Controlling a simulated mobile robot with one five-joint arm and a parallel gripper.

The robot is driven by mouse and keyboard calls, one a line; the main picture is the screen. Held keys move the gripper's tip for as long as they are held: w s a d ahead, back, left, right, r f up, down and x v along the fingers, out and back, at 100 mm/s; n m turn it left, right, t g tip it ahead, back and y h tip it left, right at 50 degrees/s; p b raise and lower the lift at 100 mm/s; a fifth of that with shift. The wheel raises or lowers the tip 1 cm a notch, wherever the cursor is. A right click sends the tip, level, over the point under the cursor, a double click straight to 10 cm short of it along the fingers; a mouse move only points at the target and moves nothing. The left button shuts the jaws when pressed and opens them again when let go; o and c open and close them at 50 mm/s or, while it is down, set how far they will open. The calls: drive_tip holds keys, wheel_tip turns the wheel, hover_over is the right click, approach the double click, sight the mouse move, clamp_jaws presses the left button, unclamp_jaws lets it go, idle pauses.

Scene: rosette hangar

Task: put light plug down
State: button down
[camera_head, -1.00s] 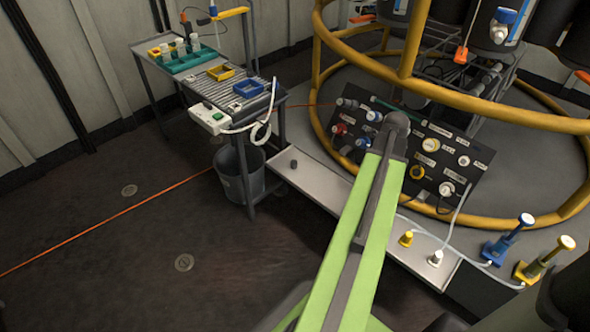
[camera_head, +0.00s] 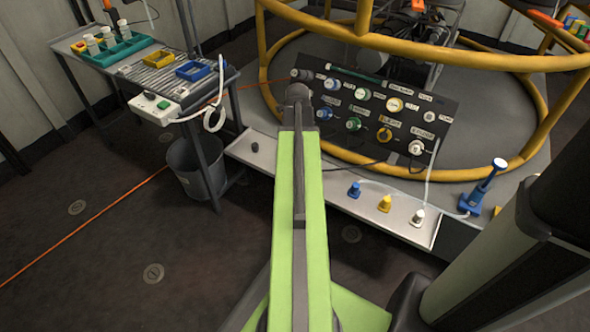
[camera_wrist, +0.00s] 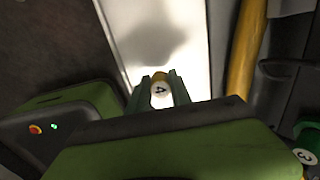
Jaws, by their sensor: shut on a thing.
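In the wrist view my gripper (camera_wrist: 160,90) is shut on a small plug (camera_wrist: 160,90) with a white end marked 4 and a yellowish edge, which I take to be the light plug. It is over the pale shelf (camera_wrist: 135,22), with a dark shadow on the shelf beyond it. I cannot tell whether the plug touches the shelf. In the head view the pale shelf (camera_head: 300,180) runs below the socket panel (camera_head: 335,88); my arm hides the gripper and the held plug there.
Blue (camera_head: 354,189), yellow (camera_head: 384,204) and white (camera_head: 418,217) plugs stand on the shelf's right part. A small dark knob (camera_head: 255,147) is at its left. A yellow rail (camera_head: 470,174) curves behind. A cart (camera_head: 135,85) and bin (camera_head: 195,168) stand left.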

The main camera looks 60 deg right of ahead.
drive_tip(key=shift+w+f+b, duration=0.1)
drive_tip(key=shift+f+b, duration=2.05)
drive_tip(key=shift+f, duration=0.1)
drive_tip(key=shift+r, duration=0.25)
drive_tip(key=shift+f, duration=0.1)
drive_tip(key=c, duration=1.2)
unclamp_jaws()
drive_tip(key=shift+o, duration=0.2)
wheel_tip(320, 180, up, 12)
drive_tip(key=p, duration=1.2)
drive_tip(key=shift+r+p, duration=0.2)
drive_tip(key=shift+p, duration=0.15)
drive_tip(key=shift+f, duration=0.1)
